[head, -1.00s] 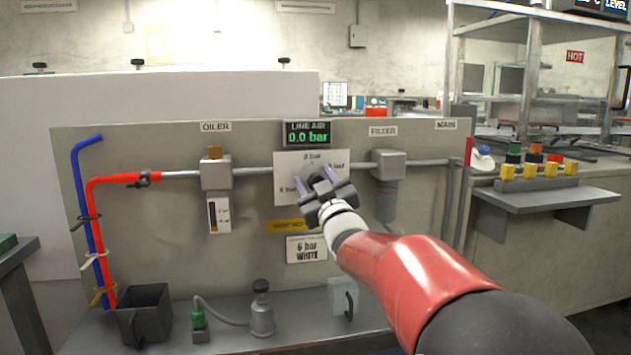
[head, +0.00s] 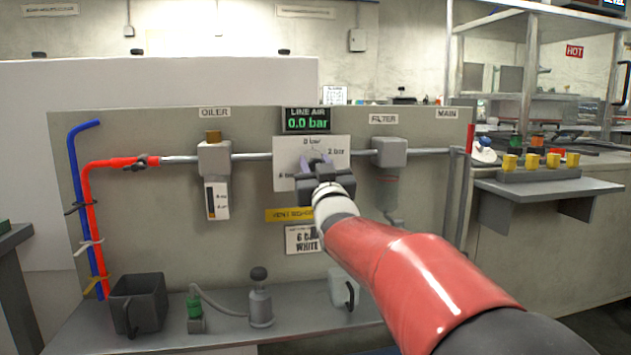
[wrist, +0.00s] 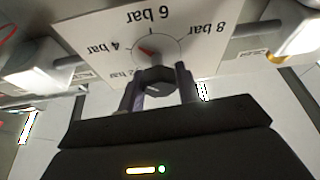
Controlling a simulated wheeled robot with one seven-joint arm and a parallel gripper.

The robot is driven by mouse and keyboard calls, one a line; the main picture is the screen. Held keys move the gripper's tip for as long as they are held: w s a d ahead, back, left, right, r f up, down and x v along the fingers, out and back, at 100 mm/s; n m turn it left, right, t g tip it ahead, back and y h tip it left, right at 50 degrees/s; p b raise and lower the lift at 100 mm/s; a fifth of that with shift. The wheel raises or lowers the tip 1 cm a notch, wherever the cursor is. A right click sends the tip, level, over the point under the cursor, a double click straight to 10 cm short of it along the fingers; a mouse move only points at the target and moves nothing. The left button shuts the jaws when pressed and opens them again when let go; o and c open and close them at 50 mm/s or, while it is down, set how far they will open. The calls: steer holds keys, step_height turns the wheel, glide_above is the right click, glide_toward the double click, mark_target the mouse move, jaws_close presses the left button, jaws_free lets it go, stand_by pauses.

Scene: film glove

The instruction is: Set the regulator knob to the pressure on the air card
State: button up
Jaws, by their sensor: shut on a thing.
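The dial plate (head: 285,165) is on the grey panel, its lower part hidden by my gripper in the head view. In the wrist view the dial plate (wrist: 95,45) appears upside down, with 4, 6 and 8 bar readable. My gripper (wrist: 160,88) has its fingers on both sides of the dark regulator knob (wrist: 153,78) and is shut on it. A red mark on the dial sits between 4 bar and 6 bar. The air card (head: 302,240) reads 6 bar WHITE, partly covered by my wrist. The line air display (head: 307,120) reads 0.0 bar.
The oiler (head: 214,158) is left of the dial and the filter (head: 389,152) close on its right, joined by pipe. A yellow sign (head: 285,215) is below. A black bin (head: 138,303) and small pump (head: 260,300) stand on the shelf.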

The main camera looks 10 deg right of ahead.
steer(key=m+h+b, duration=0.1)
steer(key=m, duration=0.1)
steer(key=m+h+b, duration=0.1)
steer(key=m, duration=0.2)
steer(key=shift+f+m+h, duration=0.1)
steer(key=shift+m+h, duration=0.2)
steer(key=shift+h, duration=0.1)
steer(key=m+h, duration=0.1)
steer(key=m, duration=0.2)
steer(key=shift+g, duration=0.4)
steer(key=shift+d+m+g+h+p, duration=0.1)
steer(key=shift+m+g+h+p, duration=0.3)
steer(key=shift+m+h, duration=0.85)
steer(key=shift+m+y, duration=0.35)
steer(key=shift+m, duration=0.1)
steer(key=o, duration=1)
steer(key=shift+c, duration=0.2)
steer(key=v, duration=0.7)
steer(key=shift+s, duration=0.35)
